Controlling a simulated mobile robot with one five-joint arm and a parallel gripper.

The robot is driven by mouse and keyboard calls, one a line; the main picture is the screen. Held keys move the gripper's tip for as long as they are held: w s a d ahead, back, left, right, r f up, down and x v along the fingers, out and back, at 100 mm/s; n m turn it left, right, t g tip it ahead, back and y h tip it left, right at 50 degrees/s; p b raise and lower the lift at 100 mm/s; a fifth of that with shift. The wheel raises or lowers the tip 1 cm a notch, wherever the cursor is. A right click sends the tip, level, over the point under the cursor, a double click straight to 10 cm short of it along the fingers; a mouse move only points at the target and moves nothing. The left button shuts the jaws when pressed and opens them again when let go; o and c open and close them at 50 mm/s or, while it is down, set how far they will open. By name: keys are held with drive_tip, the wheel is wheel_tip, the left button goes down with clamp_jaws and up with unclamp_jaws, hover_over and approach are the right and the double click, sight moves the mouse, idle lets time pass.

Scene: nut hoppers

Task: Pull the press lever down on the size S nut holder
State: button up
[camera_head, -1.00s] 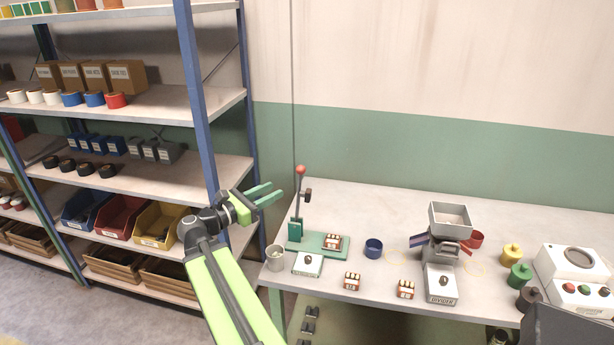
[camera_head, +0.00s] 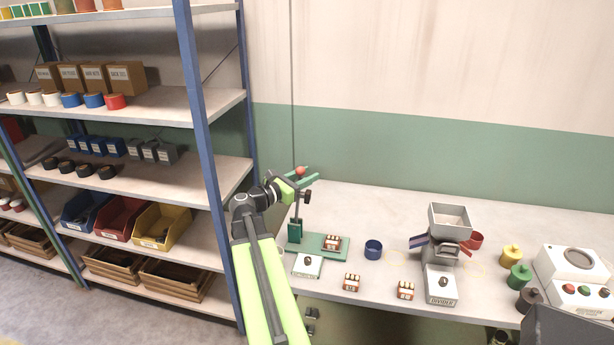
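The press (camera_head: 295,231) is green and stands at the left end of the workbench. Its lever is upright, with a red ball knob (camera_head: 300,171) on top. My gripper (camera_head: 309,177) is open at the height of the knob, and its green fingers appear on either side of the knob. I cannot tell whether they touch it. A nut holder (camera_head: 333,242) with a red and white front sits on the green base plate (camera_head: 312,249) of the press. Its size mark is too small to read. My arm hides part of the lever and the left bench corner.
Two similar holders (camera_head: 352,282) (camera_head: 405,290) and a blue ring-shaped cup (camera_head: 373,249) lie right of the press. A grey hopper machine (camera_head: 442,250) stands further right, with coloured weights (camera_head: 521,276) beyond. A shelf unit (camera_head: 205,130) rises at the left.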

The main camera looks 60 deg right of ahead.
clamp_jaws()
idle(1.3)
